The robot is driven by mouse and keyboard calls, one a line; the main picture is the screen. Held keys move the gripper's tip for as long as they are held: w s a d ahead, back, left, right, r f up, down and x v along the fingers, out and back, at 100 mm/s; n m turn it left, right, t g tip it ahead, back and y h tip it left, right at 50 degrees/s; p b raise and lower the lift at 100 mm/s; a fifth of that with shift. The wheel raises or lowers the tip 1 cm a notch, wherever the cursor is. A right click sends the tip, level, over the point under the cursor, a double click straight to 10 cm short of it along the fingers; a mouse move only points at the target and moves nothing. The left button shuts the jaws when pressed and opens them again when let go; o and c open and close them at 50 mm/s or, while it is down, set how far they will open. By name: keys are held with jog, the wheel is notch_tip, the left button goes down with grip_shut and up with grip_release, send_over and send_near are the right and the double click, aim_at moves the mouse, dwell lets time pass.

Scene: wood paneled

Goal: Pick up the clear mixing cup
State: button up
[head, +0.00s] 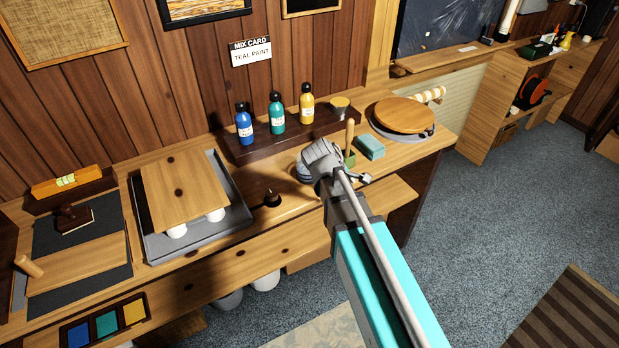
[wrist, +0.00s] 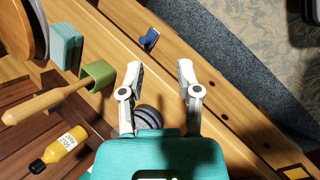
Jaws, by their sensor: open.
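My gripper (head: 320,158) is over the workbench (head: 290,212), beside the low shelf of paint bottles. In the wrist view my gripper (wrist: 159,70) is open, with bare wood between its fingertips. A grey, ringed round thing (wrist: 148,117) lies between the finger bases in that picture, partly hidden by the gripper body. It also shows in the head view (head: 302,173) just left of the gripper, as a bluish-grey stack. I cannot tell whether it is the clear mixing cup; no plainly clear cup shows in either view.
A green holder (wrist: 97,75) with a wooden handle stands close to the gripper, near a teal block (head: 370,147). Blue (head: 244,125), teal (head: 276,115) and yellow (head: 307,105) bottles stand behind. A tray (head: 237,215) with a wooden board is at left.

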jog(key=w+a+r+n+t+h+b, duration=0.1)
jog(key=w+a+n+t+b, duration=0.2)
jog(key=a+n, duration=0.5)
jog(key=w+a+r+n+t+h+b, duration=0.1)
jog(key=a+n+t, duration=0.4)
jog(key=a, duration=1)
jog(key=w+n+b, duration=0.1)
jog(key=w+n, duration=0.1)
jog(key=n, duration=0.1)
jog(key=shift+b, duration=0.4)
jog(key=b+x, duration=0.3)
jog(key=x, duration=0.5)
jog(key=shift+w+f, duration=0.1)
jog(key=shift+f, duration=0.05)
jog(key=shift+w+d, duration=0.1)
